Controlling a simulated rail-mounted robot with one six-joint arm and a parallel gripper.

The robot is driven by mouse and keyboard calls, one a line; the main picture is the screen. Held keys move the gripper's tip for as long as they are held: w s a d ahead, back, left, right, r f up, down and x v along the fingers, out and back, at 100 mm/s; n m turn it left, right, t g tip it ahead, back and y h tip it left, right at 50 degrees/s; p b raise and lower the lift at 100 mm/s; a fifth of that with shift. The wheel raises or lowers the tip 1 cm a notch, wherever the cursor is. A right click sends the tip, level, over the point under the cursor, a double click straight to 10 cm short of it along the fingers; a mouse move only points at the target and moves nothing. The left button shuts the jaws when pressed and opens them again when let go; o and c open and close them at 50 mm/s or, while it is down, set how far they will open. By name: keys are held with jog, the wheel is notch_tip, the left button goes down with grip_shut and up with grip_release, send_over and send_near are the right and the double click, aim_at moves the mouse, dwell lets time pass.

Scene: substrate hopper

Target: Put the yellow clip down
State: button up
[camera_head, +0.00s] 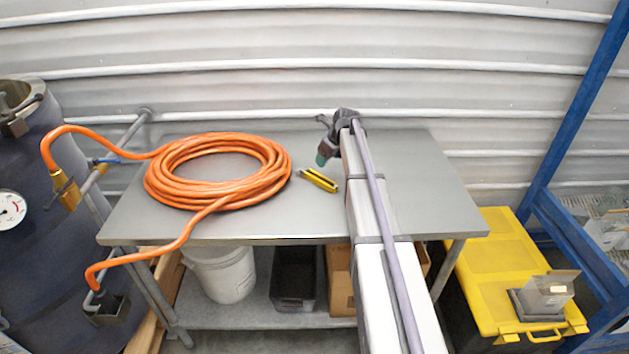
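The yellow clip (319,180) is a small, long yellow piece with dark markings. It appears to lie on the grey metal table (415,190), just right of the orange hose coil. My gripper (322,157) is at the far end of my arm, above the back half of the table.
A coiled orange hose (217,171) covers the table's left half and runs to a dark drum (55,215) at left. The right part of the tabletop is bare. A yellow-lidded box (490,265) and blue rack (575,120) stand at right. A corrugated wall is behind.

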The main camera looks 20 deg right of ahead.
jog(key=b, duration=0.5)
send_over(320, 176)
jog(key=s, duration=0.2)
jog(key=f, duration=0.5)
jog(key=shift+s+d+f, duration=0.1)
jog(key=shift+s+f, duration=0.1)
jog(key=shift+f, duration=0.1)
jog(key=shift+r, duration=0.1)
jog(key=b+x, duration=0.5)
jog(key=shift+s+d+f, duration=0.1)
jog(key=shift+f, duration=0.15)
jog(key=shift+r, duration=0.25)
jog(key=c, duration=1.1)
